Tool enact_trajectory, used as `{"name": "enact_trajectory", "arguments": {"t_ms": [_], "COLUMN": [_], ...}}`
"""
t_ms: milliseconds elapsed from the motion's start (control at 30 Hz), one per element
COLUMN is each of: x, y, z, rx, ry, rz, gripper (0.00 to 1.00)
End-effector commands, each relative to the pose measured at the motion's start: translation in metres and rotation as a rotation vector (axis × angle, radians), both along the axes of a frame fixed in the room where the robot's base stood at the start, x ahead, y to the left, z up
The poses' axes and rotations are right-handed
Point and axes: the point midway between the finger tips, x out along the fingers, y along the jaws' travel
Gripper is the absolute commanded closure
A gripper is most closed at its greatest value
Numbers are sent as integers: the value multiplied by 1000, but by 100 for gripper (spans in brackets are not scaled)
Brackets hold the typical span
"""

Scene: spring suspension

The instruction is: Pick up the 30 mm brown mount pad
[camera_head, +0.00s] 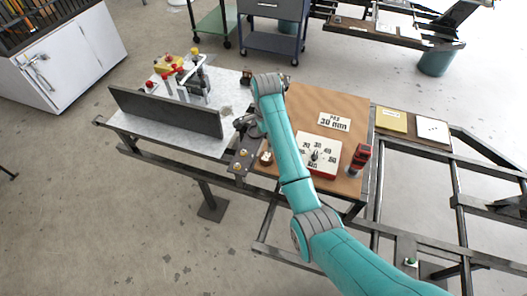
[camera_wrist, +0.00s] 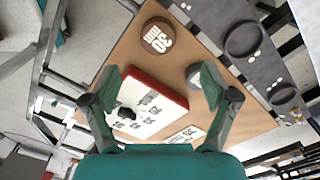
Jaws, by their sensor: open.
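A round brown pad marked "30 mm" (camera_wrist: 158,37) lies flat on the brown board, near its edge at the top of the wrist view. My gripper (camera_wrist: 160,82) is open and empty above the board. The 30 mm pad lies beyond the fingertips, not between them. In the head view my arm largely hides the board's left part.
A white and red dial box (camera_head: 318,154) stands on the brown board (camera_head: 345,103), below a "PAD 30 mm" card (camera_head: 334,121). A red device (camera_head: 360,158) stands to its right. A dark upright plate (camera_head: 165,111) crosses the light table at left. Grey rings (camera_wrist: 242,40) lie near the pad.

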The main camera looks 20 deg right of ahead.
Motion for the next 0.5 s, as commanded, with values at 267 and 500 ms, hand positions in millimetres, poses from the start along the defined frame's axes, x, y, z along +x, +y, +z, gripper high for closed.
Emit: {"name": "enact_trajectory", "arguments": {"t_ms": [267, 500], "x": [-1, -1], "y": [0, -1], "z": [-41, -56], "rx": [0, 0], "ry": [3, 1], "rz": [1, 1], "gripper": [15, 15]}}
